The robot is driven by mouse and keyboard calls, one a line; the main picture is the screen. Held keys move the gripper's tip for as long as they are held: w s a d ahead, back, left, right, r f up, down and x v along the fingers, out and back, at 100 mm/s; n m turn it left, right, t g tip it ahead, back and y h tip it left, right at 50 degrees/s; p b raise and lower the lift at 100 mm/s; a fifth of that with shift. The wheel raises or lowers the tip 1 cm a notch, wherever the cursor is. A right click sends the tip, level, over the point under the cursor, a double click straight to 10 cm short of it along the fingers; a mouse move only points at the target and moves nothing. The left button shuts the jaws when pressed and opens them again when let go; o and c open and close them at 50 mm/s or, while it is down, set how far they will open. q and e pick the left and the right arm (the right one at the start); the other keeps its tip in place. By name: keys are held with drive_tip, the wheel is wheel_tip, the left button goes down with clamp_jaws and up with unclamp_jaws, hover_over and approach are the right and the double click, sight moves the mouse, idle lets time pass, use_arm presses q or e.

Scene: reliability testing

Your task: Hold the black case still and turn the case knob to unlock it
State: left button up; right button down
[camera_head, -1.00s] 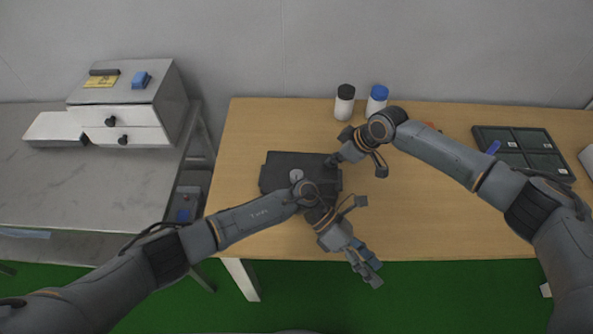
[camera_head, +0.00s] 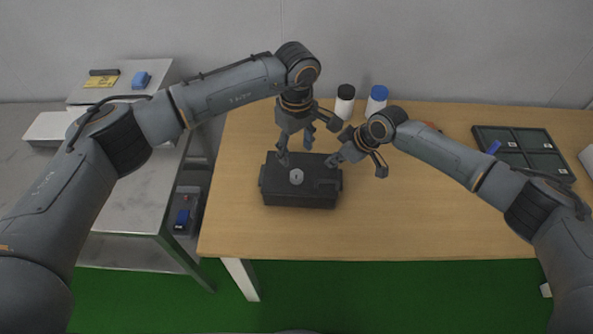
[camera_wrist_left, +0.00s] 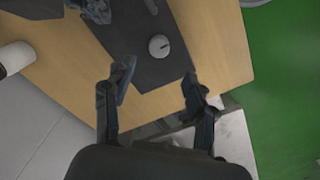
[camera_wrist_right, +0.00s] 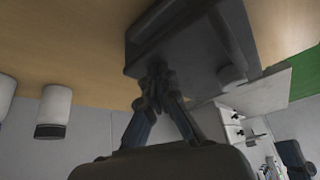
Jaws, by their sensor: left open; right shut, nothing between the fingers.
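The black case (camera_head: 300,195) lies flat on the wooden table, with a round grey knob (camera_head: 296,176) on its top. The knob also shows in the left wrist view (camera_wrist_left: 159,46) on the dark case top (camera_wrist_left: 140,62). My left gripper (camera_head: 295,158) is open above the case's back edge, apart from the knob. Its fingers (camera_wrist_left: 156,85) have nothing between them. My right gripper (camera_head: 353,160) is shut with nothing in it, at the case's back right corner. In the right wrist view its closed fingertips (camera_wrist_right: 156,75) are close to the case (camera_wrist_right: 190,45); contact is unclear.
A black-capped bottle (camera_head: 345,103) and a blue-capped bottle (camera_head: 377,102) stand at the table's back. A dark compartment tray (camera_head: 524,152) lies at the right. The wooden table (camera_head: 430,215) is clear at front right. A grey bench stands at the left.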

sight(296, 174)
use_arm(q)
wheel_tip(296, 174, down, 10)
drive_tip(key=shift+r, duration=0.25)
drive_tip(key=shift+c, duration=0.4)
drive_tip(key=c, duration=1.1)
